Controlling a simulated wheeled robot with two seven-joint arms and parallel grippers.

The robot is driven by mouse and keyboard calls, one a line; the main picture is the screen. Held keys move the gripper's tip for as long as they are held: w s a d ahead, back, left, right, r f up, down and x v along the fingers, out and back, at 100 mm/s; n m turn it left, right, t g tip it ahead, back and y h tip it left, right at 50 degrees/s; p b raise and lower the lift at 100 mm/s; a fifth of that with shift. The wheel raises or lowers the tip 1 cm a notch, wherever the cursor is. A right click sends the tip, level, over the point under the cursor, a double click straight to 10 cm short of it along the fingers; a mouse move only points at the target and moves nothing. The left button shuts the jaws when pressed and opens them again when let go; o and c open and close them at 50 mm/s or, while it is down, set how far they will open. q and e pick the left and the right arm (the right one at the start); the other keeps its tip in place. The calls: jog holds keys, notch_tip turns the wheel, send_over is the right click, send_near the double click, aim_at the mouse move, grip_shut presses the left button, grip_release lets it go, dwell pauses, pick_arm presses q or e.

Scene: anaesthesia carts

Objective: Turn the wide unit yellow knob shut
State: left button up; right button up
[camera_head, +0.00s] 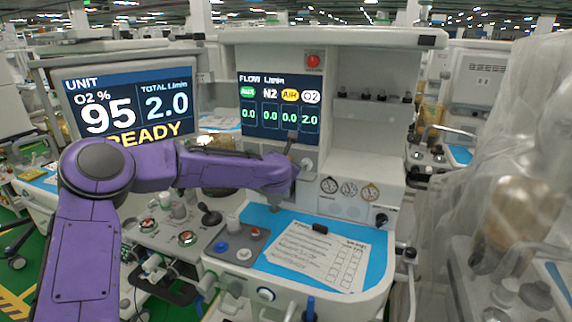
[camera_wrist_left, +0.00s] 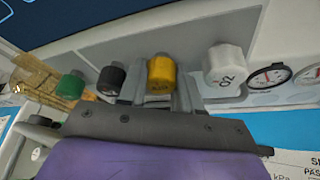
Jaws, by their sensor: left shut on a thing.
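The yellow knob (camera_wrist_left: 161,75) sits in a row on the wide unit's front panel, between a black knob (camera_wrist_left: 111,79) and a white knob marked O2 (camera_wrist_left: 224,66). My left gripper (camera_wrist_left: 161,92) has one finger on each side of the yellow knob and is shut on it. In the head view my left gripper (camera_head: 290,160) is at the panel below the flow screen (camera_head: 280,106), and my arm hides the yellow knob. That screen reads AIR 0.0 and O2 2.0. My right gripper is not in view.
A green knob (camera_wrist_left: 72,86) is at the row's left end. Round gauges (camera_head: 350,188) are right of my gripper. A paper form (camera_head: 318,255) lies on the blue worktop (camera_head: 377,262) below. A screen (camera_head: 125,100) at left reads READY. A plastic-covered machine (camera_head: 520,200) stands at right.

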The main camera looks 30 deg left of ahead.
pick_arm(q)
jog(key=o, duration=0.8)
jog(key=shift+c, duration=0.2)
jog(key=b+v, duration=0.2)
jog(key=v, duration=0.8)
jog(key=shift+s, duration=0.25)
